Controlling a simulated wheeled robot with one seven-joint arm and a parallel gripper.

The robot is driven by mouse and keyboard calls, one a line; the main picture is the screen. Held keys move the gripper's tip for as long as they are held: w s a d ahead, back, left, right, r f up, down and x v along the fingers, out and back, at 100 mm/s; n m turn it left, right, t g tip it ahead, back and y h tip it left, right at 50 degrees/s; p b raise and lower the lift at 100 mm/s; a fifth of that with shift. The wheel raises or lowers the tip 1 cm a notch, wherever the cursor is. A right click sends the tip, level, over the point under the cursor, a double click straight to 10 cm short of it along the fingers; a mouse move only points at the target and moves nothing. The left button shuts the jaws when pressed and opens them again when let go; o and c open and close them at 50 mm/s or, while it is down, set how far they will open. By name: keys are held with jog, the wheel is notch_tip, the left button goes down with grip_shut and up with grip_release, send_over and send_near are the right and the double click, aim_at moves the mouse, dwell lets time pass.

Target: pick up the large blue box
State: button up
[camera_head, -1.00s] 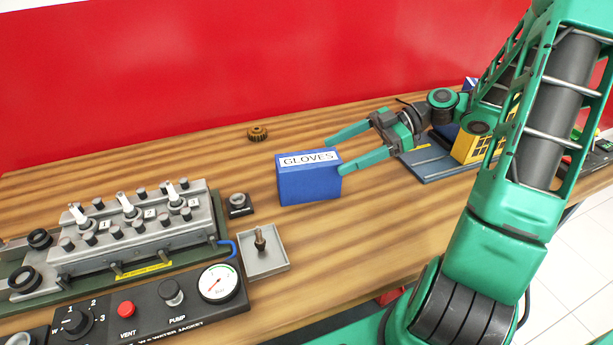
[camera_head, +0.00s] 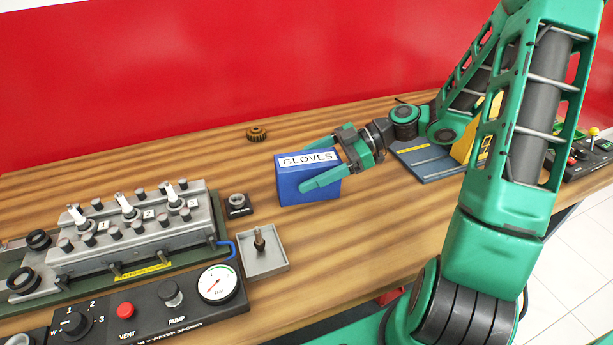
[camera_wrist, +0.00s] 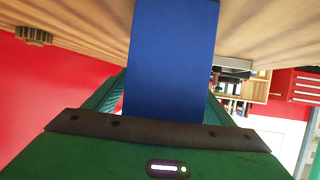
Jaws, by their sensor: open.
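The large blue box (camera_head: 292,188) stands upright on the wooden bench, with a white "GLOVES" label on its upper part. My gripper (camera_head: 322,166) is open and reaches in from the right, with the box between its two green fingers. The near finger lies across the front of the box, and the far finger is mostly hidden behind it. In the wrist view the blue box (camera_wrist: 170,60) fills the middle, between the fingers. I cannot tell whether either finger touches it.
A small brown gear (camera_head: 257,134) lies behind the box. A grey tray (camera_head: 278,265) with an upright pin and a small black-based part (camera_head: 238,205) are to its left. An engine block (camera_head: 140,225) and a control panel (camera_head: 150,318) fill the left. A red wall (camera_head: 200,60) stands behind.

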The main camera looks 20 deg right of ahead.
jog(key=c, duration=1.4)
jog(key=shift+r, duration=0.15)
